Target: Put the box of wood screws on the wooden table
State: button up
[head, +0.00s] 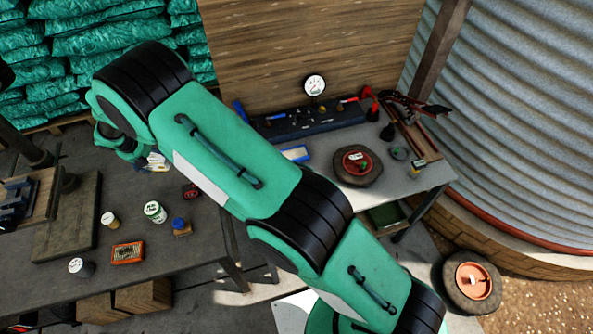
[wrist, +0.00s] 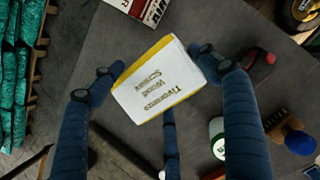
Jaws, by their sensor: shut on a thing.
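The box of wood screws (wrist: 158,85) is white with yellow edges and a printed label. In the wrist view my gripper (wrist: 160,66) is shut on it, one blue finger at each side. In the head view only a small part of the box (head: 157,162) shows beside my gripper (head: 127,147), over the far part of the left dark table (head: 165,254). My arm hides much of the middle of the scene. I cannot tell from the pictures whether the box touches the tabletop.
On the left table stand a green-and-white can (head: 155,212), a white-lidded jar (head: 110,220), a red box (head: 128,253) and a blue-topped brush (head: 181,227).

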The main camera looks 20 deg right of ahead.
jog(key=s+d+r+m+g+h, duration=0.1)
jog(key=s+d+m, duration=0.1)
jog(key=s+d, duration=0.6)
jog(key=s+d+m+p, duration=0.1)
jog(key=s+d+m, duration=0.2)
jog(key=d, duration=1)
jog(key=s+d+r+m+g+h, duration=0.1)
jog(key=s+d+m, duration=0.1)
jog(key=s+d, duration=0.6)
jog(key=s+d+m+g+h+p, duration=0.1)
jog(key=s+d+m, duration=0.6)
jog(key=s+d, duration=1.7)
jog(key=s+f+g, duration=0.1)
jog(key=s, duration=0.3)
jog(key=shift+d+m+p, duration=0.15)
jog(key=shift+m+p, duration=0.15)
jog(key=shift+w, duration=0.15)
jog(key=w, duration=0.5)
jog(key=w+f, duration=0.1)
jog(key=w, duration=1)
jog(key=shift+d+f, duration=0.15)
jog(key=shift+d, duration=0.2)
jog(key=shift+f, duration=0.1)
